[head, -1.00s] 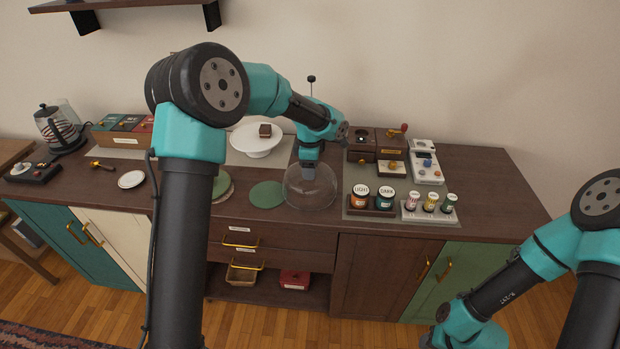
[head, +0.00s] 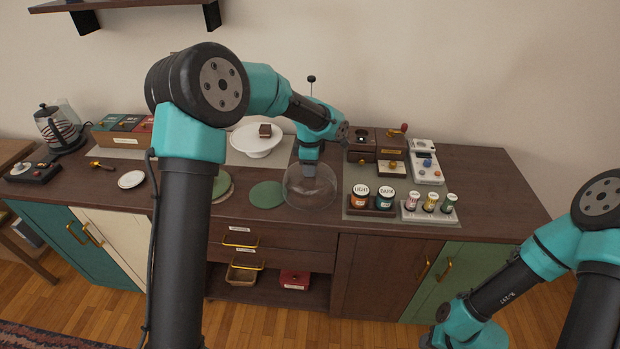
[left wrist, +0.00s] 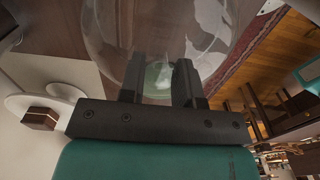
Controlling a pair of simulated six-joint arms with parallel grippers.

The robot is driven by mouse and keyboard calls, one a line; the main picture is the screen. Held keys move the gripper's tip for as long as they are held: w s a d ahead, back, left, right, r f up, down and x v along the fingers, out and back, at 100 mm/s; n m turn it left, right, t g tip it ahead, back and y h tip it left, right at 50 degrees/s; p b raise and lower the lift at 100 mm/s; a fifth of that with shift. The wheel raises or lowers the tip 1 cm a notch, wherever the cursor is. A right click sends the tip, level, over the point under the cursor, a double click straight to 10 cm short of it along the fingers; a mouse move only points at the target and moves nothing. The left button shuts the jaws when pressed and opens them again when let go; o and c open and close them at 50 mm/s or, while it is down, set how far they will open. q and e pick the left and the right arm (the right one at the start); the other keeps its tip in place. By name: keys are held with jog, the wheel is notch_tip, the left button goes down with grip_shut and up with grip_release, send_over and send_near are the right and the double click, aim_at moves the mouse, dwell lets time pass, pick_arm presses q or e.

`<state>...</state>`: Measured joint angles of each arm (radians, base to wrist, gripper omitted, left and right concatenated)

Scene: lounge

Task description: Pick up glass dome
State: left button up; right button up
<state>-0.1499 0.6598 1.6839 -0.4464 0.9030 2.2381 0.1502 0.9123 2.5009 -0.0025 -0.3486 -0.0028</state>
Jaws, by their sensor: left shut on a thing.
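The clear glass dome (head: 311,193) is on the dark wood counter, to the right of a round green mat. In the head view, my left gripper (head: 308,168) reaches down to the top of the dome. The left wrist view shows the two dark fingers of this gripper (left wrist: 160,85) around the top of the glass dome (left wrist: 115,35), with a pale greenish part between them. The left gripper is shut on the dome. I cannot tell whether the dome's rim touches the counter. My right arm shows at the lower right, but its gripper is out of view.
A white cake stand (head: 257,146) with a brown cake piece (head: 265,130) stands behind the dome to the left. The green mat (head: 266,194) lies left of the dome. Labelled jars (head: 385,199) and a grinder (head: 391,146) stand close on the right. The counter's front edge is near.

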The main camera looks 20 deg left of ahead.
pick_arm(q)
grip_shut()
jog(key=shift+r, duration=0.15)
jog(key=shift+r, duration=1.3)
jog(key=s+d+r, duration=0.1)
jog(key=s+d, duration=0.1)
jog(key=s, duration=0.5)
jog(key=s+d+r, duration=0.1)
jog(key=s+d, duration=0.2)
jog(key=s, duration=0.5)
jog(key=shift+d, duration=0.15)
jog(key=shift+r, duration=0.1)
